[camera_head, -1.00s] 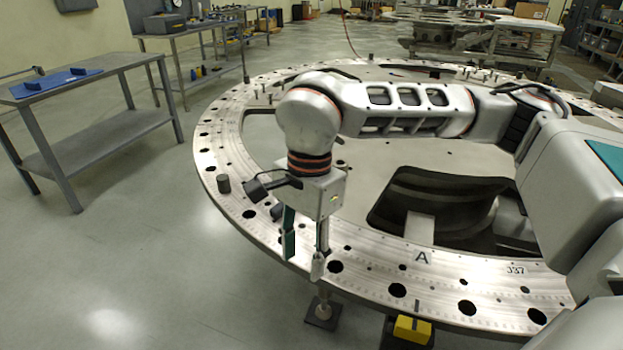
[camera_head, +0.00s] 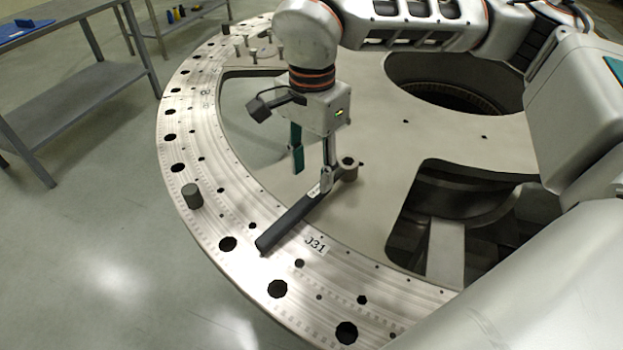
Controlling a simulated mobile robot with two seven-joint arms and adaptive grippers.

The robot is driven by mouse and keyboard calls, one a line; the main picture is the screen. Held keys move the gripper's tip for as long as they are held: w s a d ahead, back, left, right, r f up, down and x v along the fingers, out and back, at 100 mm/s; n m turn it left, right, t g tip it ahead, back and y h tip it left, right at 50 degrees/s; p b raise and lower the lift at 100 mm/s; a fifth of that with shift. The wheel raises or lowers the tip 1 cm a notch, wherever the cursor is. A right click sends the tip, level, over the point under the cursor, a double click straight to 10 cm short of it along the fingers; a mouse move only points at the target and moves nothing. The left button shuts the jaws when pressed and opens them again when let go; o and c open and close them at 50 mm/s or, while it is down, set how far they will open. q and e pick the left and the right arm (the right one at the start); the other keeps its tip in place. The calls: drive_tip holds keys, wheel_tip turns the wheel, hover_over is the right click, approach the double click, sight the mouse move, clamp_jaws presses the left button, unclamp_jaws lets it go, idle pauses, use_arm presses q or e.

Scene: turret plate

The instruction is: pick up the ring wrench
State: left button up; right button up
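The ring wrench (camera_head: 288,224) lies slantwise across the inner edge of the metal ring plate. My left gripper is not in view.
The ring plate (camera_head: 213,212) has several holes and a "J31" marking. A dark peg (camera_head: 192,196) stands on it left of the wrench, and several pegs (camera_head: 240,46) stand farther back. A large opening lies right of the wrench. A grey table (camera_head: 82,80) stands at the left.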

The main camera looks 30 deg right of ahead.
sight(313, 193)
drive_tip(key=shift+f, duration=1.4)
drive_tip(key=f, duration=0.3)
drive_tip(key=f+b, duration=0.1)
drive_tip(key=f, duration=0.1)
drive_tip(key=shift+w+d, duration=0.25)
drive_tip(key=shift+r, duration=0.1)
clamp_jaws()
